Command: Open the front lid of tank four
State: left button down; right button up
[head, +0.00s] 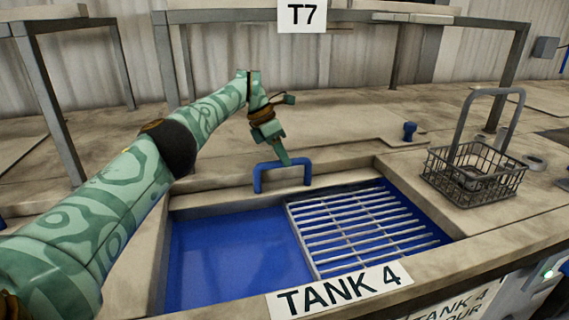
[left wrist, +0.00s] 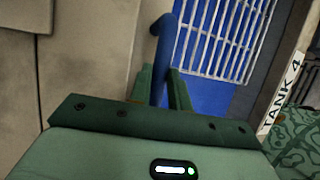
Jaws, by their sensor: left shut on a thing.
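Tank four, with its "TANK 4" label (head: 338,292) on the front rim, shows an uncovered opening with blue liquid (head: 235,255) inside. A blue handle (head: 281,165) stands at the back edge of this opening, on a pale panel edge (head: 240,195); how far that panel is tilted I cannot tell. My left gripper (head: 284,158) reaches down to the handle. In the left wrist view the blue handle (left wrist: 158,62) runs between the fingers of my left gripper (left wrist: 160,88), which is shut on it. My right gripper is not in view.
A slatted metal rack (head: 360,228) lies in the right part of the tank. A wire basket (head: 475,178) with a tall handle stands on the rim to the right. A small blue knob (head: 409,131) is on the deck behind. A "T7" sign (head: 302,16) hangs above.

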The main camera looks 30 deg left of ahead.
pick_arm(q)
jog(key=c, duration=1.3)
grip_release()
jog(key=shift+w, duration=0.1)
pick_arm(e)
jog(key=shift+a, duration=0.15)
